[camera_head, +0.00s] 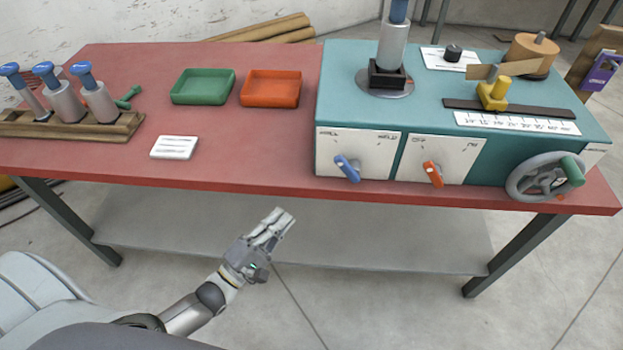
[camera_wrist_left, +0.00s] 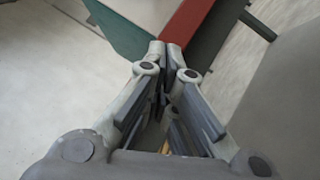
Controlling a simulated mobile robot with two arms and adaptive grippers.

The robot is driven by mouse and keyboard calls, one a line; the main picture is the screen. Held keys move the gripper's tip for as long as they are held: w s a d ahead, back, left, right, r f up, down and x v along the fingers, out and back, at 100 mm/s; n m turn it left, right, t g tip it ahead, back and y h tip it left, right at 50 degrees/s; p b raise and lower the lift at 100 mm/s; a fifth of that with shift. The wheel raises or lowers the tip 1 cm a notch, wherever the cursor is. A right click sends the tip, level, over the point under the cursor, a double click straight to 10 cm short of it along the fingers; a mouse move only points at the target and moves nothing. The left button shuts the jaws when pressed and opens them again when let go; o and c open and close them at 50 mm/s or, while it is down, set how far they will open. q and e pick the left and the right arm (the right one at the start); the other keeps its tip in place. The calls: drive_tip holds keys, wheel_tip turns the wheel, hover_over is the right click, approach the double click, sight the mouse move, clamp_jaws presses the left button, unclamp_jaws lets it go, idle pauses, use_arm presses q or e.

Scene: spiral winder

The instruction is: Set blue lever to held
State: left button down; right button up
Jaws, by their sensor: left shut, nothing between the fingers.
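The blue lever (camera_head: 347,168) is on the left white panel (camera_head: 326,150) on the front of the teal machine. It tilts, with its upper end to the left and its lower end to the right. The panel has small labels at its upper left and upper right; the print is too small to read surely. My left gripper (camera_head: 285,216) is shut and empty, below and left of the lever, in front of the table edge and apart from it. Its closed fingers also show in the left wrist view (camera_wrist_left: 165,45). The lever is not visible there. My right gripper is not in view.
An orange lever (camera_head: 433,174) sits on the right panel, with a handwheel (camera_head: 545,177) further right. Green (camera_head: 203,86) and orange (camera_head: 271,88) trays, a white card (camera_head: 174,147) and a wooden rack (camera_head: 70,127) stand on the red table (camera_head: 240,160). The space before the panels is clear.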

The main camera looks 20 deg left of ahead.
sight(348, 170)
use_arm(q)
drive_tip(key=shift+n+t+h, duration=0.6)
drive_tip(key=shift+n+h, duration=0.1)
drive_tip(key=r, duration=0.2)
drive_tip(key=s+r, duration=0.1)
drive_tip(key=r, duration=0.1)
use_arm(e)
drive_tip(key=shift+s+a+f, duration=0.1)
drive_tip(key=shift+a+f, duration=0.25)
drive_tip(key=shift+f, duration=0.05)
use_arm(q)
drive_tip(key=p+x, duration=0.1)
drive_tip(key=x, duration=0.8)
drive_tip(key=shift+w+d+r+p, duration=0.1)
drive_tip(key=shift+w+r+p, duration=0.1)
drive_tip(key=shift+p, duration=0.1)
drive_tip(key=shift+w+d+r+p, duration=0.35)
drive_tip(key=shift+d+r, duration=0.2)
drive_tip(key=shift+d, duration=0.3)
drive_tip(key=shift+w+d+r+p, duration=0.35)
drive_tip(key=shift+d+r, duration=0.2)
drive_tip(key=shift+d, duration=0.3)
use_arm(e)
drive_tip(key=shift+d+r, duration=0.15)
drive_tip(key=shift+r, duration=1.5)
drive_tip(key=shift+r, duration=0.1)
